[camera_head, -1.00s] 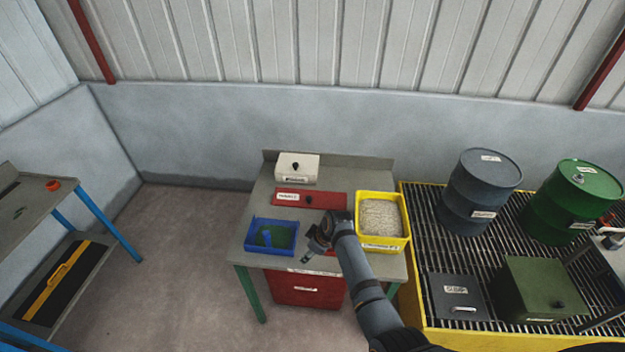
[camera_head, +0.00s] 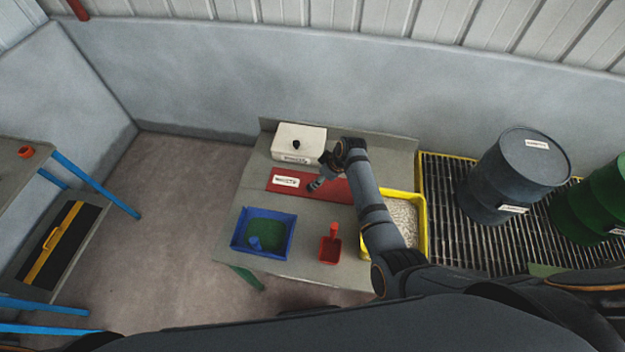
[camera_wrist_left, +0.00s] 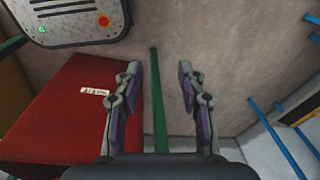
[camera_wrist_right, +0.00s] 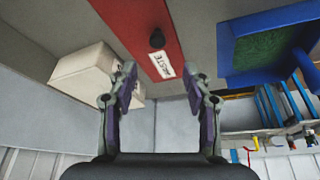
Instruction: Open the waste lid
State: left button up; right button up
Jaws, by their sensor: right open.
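The waste lid (camera_head: 338,192) is a flat red panel with a white label, lying in the middle of the grey table. In the right wrist view the waste lid (camera_wrist_right: 150,20) shows its "WASTE" label and a black knob (camera_wrist_right: 157,40). My left gripper (camera_wrist_left: 160,75) is open and empty, beside a red box (camera_wrist_left: 60,110) with a small label.
A white box with a black knob (camera_head: 298,140) stands behind the lid. A blue tray (camera_head: 240,243), a red scoop (camera_head: 330,247) and a yellow tray of pale granules (camera_head: 421,225) surround it. Drums (camera_head: 510,175) stand on a grate at the right.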

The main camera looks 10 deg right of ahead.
notch_tip(320, 180, down, 2)
jog(key=b, duration=0.9)
send_over(314, 192)
notch_tip(314, 192, down, 6)
jog(key=shift+f, duration=0.2)
jog(key=shift+a+f+b, duration=0.35)
jog(key=shift+f+b, duration=0.3)
jog(key=shift+b, duration=0.6)
jog(key=shift+w+a, duration=0.1)
jog(key=shift+w, duration=0.1)
pick_arm(q)
notch_tip(314, 192, down, 12)
jog(key=shift+w, duration=0.2)
pick_arm(e)
grip_shut()
pick_arm(q)
jog(key=shift+d, duration=0.1)
